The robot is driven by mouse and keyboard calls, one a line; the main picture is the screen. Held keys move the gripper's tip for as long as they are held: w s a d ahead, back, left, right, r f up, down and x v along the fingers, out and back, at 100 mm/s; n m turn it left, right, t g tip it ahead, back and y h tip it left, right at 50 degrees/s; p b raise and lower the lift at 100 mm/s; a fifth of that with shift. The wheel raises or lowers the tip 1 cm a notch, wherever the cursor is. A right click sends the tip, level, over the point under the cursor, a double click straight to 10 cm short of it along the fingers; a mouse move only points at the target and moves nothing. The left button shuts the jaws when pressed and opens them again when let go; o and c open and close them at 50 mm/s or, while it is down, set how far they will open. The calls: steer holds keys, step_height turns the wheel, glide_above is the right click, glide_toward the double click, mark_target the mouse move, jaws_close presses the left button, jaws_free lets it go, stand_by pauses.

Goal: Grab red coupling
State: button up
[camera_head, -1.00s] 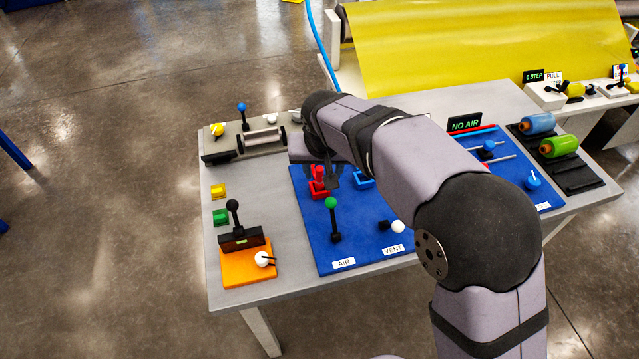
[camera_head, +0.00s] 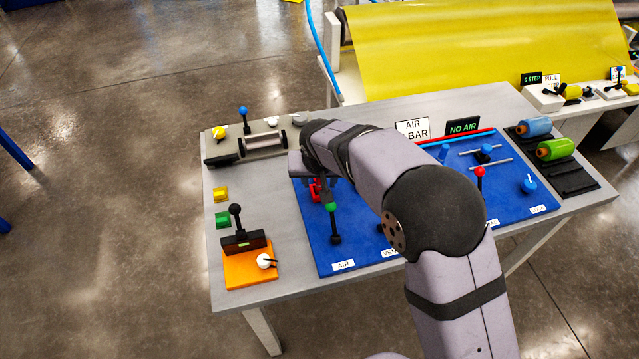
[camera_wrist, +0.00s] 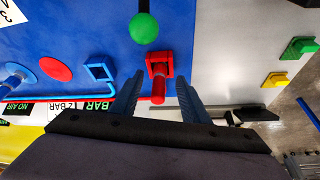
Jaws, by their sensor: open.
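The red coupling (camera_wrist: 158,90) stands in a square red holder (camera_wrist: 160,62) on the blue panel in the wrist view. In the head view the red coupling (camera_head: 315,188) is partly hidden by my gripper (camera_head: 322,180). In the wrist view my gripper (camera_wrist: 158,97) is open, with one finger on each side of the red coupling. Clear gaps show between the coupling and both fingers; I cannot tell how deep it sits between them.
A green-knobbed lever (camera_head: 332,209) rises close in front of the coupling; its knob also shows in the wrist view (camera_wrist: 144,28). An empty blue square holder (camera_wrist: 101,71) is beside the red one. A roller unit (camera_head: 262,140) stands behind, and yellow (camera_head: 220,194) and green (camera_head: 222,220) blocks lie left.

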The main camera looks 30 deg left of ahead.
steer(key=shift+x, duration=0.8)
jaws_close()
step_height(320, 180, up, 10)
steer(key=shift+r+b, duration=0.1)
steer(key=shift+b, duration=0.85)
